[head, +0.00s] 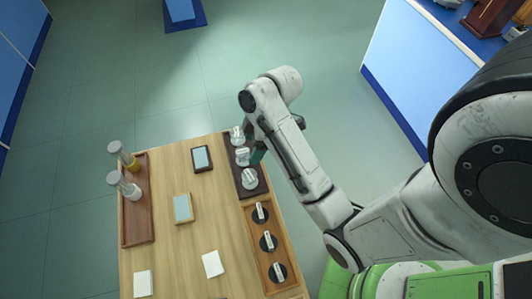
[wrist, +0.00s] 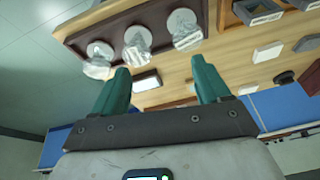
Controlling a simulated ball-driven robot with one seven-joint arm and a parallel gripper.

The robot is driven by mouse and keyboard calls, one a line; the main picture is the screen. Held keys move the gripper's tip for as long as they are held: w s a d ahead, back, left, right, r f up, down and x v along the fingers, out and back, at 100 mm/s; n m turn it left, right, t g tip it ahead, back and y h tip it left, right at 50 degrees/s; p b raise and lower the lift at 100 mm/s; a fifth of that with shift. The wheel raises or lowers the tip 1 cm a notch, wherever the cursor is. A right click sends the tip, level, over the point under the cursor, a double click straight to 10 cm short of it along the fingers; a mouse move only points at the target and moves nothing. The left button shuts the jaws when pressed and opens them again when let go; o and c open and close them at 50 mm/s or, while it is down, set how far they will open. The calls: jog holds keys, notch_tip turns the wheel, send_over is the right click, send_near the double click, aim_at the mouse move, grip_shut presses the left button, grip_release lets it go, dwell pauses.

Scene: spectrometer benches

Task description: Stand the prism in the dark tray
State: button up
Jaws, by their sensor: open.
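The dark tray (head: 263,186) is on the right side of the wooden table. I cannot tell which, if any, is the prism. The wrist view shows the dark tray (wrist: 112,17) and the same row at upper left. My gripper (head: 259,150) is at the tray's right edge, close to the middle piece. Its teal fingers (wrist: 160,82) are apart, with nothing held between them.
A lighter wooden tray (head: 287,243) with three black round items adjoins the dark tray's near end. A reddish-brown tray (head: 137,225) with two jars is at the left. A dark-framed pad (head: 202,158), a tan block (head: 183,208) and white cards lie between.

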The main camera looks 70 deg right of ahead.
jog(key=shift+s+a+f+m+g+h, duration=0.3)
jog(key=shift+s+a+f+m+h, duration=0.2)
jog(key=shift+s+a+m, duration=0.9)
jog(key=shift+s+a+f+m+g+h, duration=0.3)
jog(key=shift+s+a+f+m+h, duration=0.4)
jog(key=shift+s+a, duration=1.2)
jog(key=shift+s+a+f+m+g+h, duration=0.25)
jog(key=shift+s+a+f+m, duration=0.2)
jog(key=shift+s+a+m, duration=1.15)
jog(key=shift+w+a+n, duration=0.2)
jog(key=shift+a+n, duration=0.05)
jog(key=shift+n, duration=0.05)
